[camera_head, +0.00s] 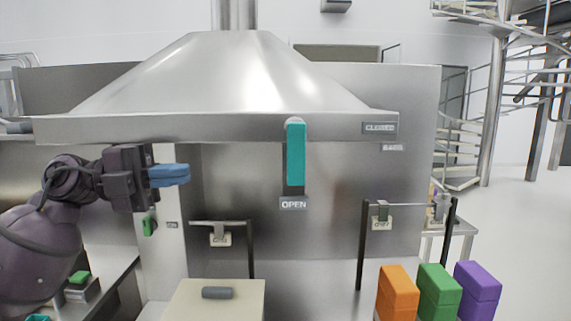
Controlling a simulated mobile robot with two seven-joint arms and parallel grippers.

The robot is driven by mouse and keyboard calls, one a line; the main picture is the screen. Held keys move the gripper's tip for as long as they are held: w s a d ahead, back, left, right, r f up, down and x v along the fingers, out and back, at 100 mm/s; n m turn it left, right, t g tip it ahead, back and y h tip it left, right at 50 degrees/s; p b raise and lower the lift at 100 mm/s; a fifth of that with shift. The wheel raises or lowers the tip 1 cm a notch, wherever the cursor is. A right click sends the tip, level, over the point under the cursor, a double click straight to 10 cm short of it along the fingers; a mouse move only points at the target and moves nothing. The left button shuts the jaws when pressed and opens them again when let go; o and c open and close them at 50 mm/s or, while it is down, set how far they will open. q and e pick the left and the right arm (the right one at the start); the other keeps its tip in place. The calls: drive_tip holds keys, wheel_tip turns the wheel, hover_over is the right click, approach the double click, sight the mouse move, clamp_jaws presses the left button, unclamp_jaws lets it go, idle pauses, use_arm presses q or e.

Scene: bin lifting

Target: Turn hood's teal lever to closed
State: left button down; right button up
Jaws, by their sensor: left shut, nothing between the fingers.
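The teal lever (296,155) is on the front of the steel hood (235,75). It hangs straight down from its round pivot at the hood's lower rim. Its lower end points at the OPEN label (293,203). The CLOSED label (379,128) is on the rim to the right of the pivot. My left gripper (186,174), with blue fingers, is to the left of the lever and apart from it. It is shut and empty, its fingers pointing right, just below the rim. My right gripper is not in view.
Below stands a pale box (215,299) with a grey handle. Orange (396,293), green (438,292) and purple (477,290) blocks stand at the lower right. Small rails with hanging tags stand below the hood. The space between my left gripper and the lever looks clear.

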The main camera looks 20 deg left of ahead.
use_arm(q)
drive_tip(key=shift+r+y, duration=0.3)
drive_tip(key=shift+r, duration=0.25)
drive_tip(key=shift+d, duration=0.15)
drive_tip(key=p, duration=0.3)
approach(296, 150)
drive_tip(key=w+d+f, duration=0.2)
drive_tip(key=d, duration=0.4)
drive_tip(key=shift+w+f, duration=0.25)
drive_tip(key=shift+w+f, duration=0.1)
drive_tip(key=shift+w, duration=0.05)
